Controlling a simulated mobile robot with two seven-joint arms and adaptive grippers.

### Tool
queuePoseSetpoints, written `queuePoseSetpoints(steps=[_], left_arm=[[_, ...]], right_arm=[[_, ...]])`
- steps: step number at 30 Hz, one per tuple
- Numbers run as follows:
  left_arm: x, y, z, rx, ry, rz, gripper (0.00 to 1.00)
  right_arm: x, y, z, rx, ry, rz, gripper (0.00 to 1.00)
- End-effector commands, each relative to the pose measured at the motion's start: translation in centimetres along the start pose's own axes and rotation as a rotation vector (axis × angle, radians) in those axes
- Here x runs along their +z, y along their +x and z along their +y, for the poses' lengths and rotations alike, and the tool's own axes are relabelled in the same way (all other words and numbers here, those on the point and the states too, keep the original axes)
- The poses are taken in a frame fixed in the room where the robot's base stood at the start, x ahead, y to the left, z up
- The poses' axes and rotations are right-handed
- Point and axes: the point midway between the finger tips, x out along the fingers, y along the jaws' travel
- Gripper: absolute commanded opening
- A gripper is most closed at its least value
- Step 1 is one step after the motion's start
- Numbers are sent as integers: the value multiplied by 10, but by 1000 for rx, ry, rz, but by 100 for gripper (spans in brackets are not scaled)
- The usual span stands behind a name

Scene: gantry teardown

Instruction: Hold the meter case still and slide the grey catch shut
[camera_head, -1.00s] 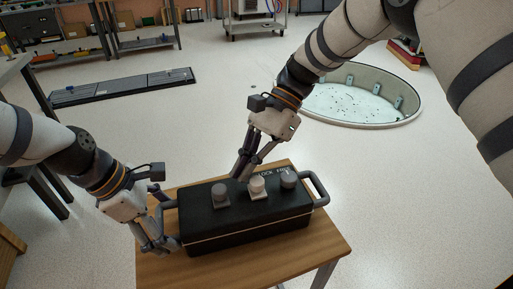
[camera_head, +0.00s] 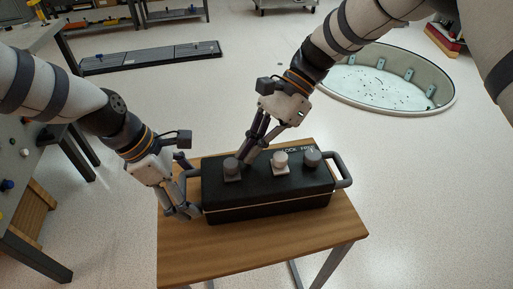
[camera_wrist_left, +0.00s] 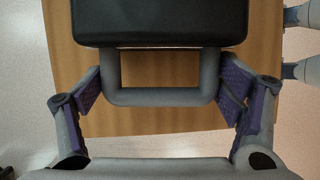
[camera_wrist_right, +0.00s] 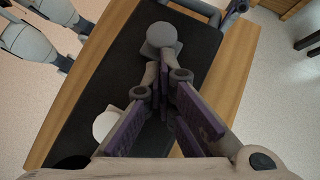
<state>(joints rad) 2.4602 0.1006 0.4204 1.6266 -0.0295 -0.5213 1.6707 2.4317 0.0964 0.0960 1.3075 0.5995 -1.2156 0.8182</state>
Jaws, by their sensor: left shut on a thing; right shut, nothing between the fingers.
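The meter case (camera_head: 265,207) is a black box on a small wooden table. A grey knob (camera_head: 232,167) on a square base is at the left of its top, a white knob (camera_head: 280,158) in the middle and another grey knob (camera_head: 312,157) at the right, near white lettering. I cannot tell which grey one is the catch. My left gripper (camera_head: 188,208) is shut on the left handle, also in the left wrist view (camera_wrist_left: 160,97). My right gripper (camera_head: 247,160) is shut and empty. Its fingertips are close to the left grey knob (camera_wrist_right: 163,36); contact is unclear.
The wooden table (camera_head: 265,242) has bare room in front of the case. A second handle (camera_head: 343,170) stands free at the right end. A round pit (camera_head: 385,90) and a low dark platform (camera_head: 150,57) lie beyond on the floor. A workbench (camera_head: 25,190) stands at the left.

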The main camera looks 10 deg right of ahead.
Motion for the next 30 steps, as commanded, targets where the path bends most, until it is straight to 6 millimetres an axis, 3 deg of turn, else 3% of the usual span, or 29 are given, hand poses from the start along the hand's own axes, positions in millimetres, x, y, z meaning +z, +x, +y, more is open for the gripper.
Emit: queuePoseSetpoints(steps=[5,12,18,30], left_arm=[[0,2,-1,-4,-1,0,49],[0,2,-1,-4,-1,0,49],[0,2,-1,-4,-1,0,49],[-1,2,-1,-4,-1,0,49]], right_arm=[[-1,-9,0,-1,0,-1,0],[-1,-61,-1,-4,-1,1,0],[-1,-92,0,-2,-1,1,0],[0,-100,0,0,1,0,0]])
